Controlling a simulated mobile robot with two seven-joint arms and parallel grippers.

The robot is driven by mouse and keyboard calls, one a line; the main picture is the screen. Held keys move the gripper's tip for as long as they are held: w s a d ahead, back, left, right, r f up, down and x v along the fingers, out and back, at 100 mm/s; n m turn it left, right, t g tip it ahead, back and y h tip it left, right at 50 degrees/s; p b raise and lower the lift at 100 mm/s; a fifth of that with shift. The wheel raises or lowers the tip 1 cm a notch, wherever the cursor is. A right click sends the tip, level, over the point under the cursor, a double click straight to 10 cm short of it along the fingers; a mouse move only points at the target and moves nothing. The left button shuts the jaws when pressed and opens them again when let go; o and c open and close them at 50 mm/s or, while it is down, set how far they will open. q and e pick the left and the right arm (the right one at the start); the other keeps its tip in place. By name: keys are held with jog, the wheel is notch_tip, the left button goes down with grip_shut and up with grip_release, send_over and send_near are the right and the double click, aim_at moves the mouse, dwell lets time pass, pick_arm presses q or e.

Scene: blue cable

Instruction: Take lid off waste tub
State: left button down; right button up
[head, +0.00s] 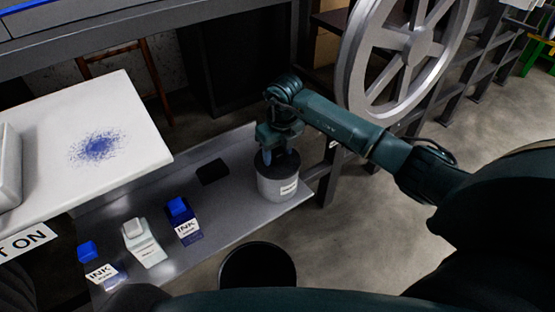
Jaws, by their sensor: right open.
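The waste tub (277,187) is a pale grey cylinder with a label, upright at the right end of the metal shelf. Its dark lid (291,162) appears to be on top. My right gripper (268,154) points down at the lid from above, at its left part. It is open; whether its fingers touch the lid I cannot tell, as the gripper hides part of the lid. My left gripper is not in view.
On the metal shelf (232,222) stand a dark blue ink bottle (185,222), a white bottle (143,243) and another ink bottle (104,273). A small black block (212,171) lies left of the tub. A black round bin (257,267) stands in front. A large wheel (408,45) is behind right.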

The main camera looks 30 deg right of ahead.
jog(key=shift+c, duration=0.3)
grip_shut()
jog(key=shift+r, duration=0.1)
